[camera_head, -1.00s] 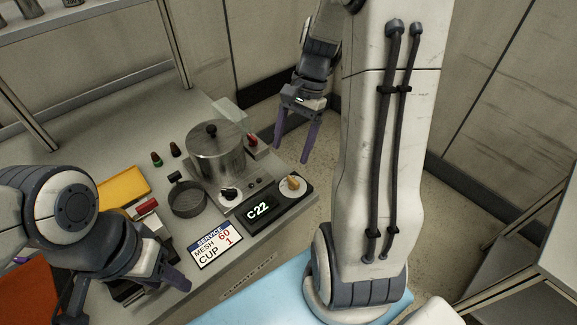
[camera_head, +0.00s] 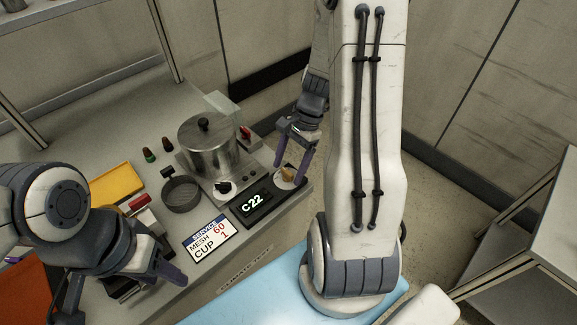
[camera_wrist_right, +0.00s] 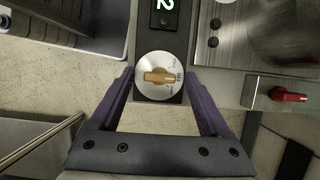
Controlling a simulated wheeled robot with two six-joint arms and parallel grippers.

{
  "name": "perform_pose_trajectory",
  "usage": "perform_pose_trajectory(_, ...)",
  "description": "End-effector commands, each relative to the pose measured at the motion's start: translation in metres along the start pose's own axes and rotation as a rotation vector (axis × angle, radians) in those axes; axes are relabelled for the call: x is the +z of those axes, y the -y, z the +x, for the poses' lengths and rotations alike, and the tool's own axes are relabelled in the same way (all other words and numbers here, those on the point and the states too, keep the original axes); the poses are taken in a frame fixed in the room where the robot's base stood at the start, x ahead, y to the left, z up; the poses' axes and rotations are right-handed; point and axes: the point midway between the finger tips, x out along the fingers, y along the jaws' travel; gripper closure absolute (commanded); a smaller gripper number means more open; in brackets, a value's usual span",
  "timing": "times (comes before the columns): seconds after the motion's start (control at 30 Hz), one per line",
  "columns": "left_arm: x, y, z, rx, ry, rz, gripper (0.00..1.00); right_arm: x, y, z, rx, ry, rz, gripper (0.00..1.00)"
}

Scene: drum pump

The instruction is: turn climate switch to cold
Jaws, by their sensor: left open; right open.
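The climate switch (camera_wrist_right: 158,77) is an orange-tan knob on a round silver dial, at the end of a dark panel. In the head view the switch (camera_head: 288,175) is at the table's right edge, partly behind my fingers. The panel's display (camera_head: 252,203) reads C 22. My right gripper (camera_head: 290,167) is open with its fingers at either side of the dial; the wrist view shows the open right gripper (camera_wrist_right: 160,104) with the knob between and beyond its fingertips, apart from them. My left gripper (camera_head: 130,296) is open and empty over the table's left part.
A steel pot (camera_head: 208,146) stands on a base with a dark knob behind the panel. A red switch (camera_wrist_right: 288,95) is right of the dial in the wrist view.

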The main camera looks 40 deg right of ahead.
Motion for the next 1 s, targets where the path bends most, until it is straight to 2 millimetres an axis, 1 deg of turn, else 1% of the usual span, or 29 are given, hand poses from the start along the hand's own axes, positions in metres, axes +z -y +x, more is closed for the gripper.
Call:
perform_pose_trajectory(0.27, 0.0, 0.0, 0.0, 0.0, 0.0, 0.0, 0.5, 0.0, 0.0, 0.002, 0.001, 0.0, 0.0, 0.2)
perform_pose_trajectory(0.3, 0.0, 0.0, 0.0, 0.0, 0.0, 0.0, 0.5, 0.0, 0.0, 0.002, 0.0, 0.0, 0.0, 0.35)
perform_pose_trajectory(0.37, 0.0, 0.0, 0.0, 0.0, 0.0, 0.0, 0.5, 0.0, 0.0, 0.002, 0.0, 0.0, 0.0, 0.58)
perform_pose_trajectory(0.4, 0.0, 0.0, 0.0, 0.0, 0.0, 0.0, 0.5, 0.0, 0.0, 0.002, 0.0, 0.0, 0.0, 0.74)
perform_pose_trajectory(0.47, 0.0, 0.0, 0.0, 0.0, 0.0, 0.0, 0.5, 0.0, 0.0, 0.001, 0.0, 0.0, 0.0, 0.96)
perform_pose_trajectory(0.5, 0.0, 0.0, 0.0, 0.0, 0.0, 0.0, 0.5, 0.0, 0.0, 0.001, 0.0, 0.0, 0.0, 1.0)
perform_pose_trajectory(0.77, 0.0, 0.0, -0.003, 0.0, 0.0, 0.0, 0.5, 0.0, 0.0, 0.0, 0.012, 0.0, -0.026, 1.0)
perform_pose_trajectory(1.0, -0.001, -0.001, -0.015, 0.0, 0.0, 0.0, 0.5, 0.001, 0.001, -0.001, 0.062, 0.001, -0.143, 1.0)
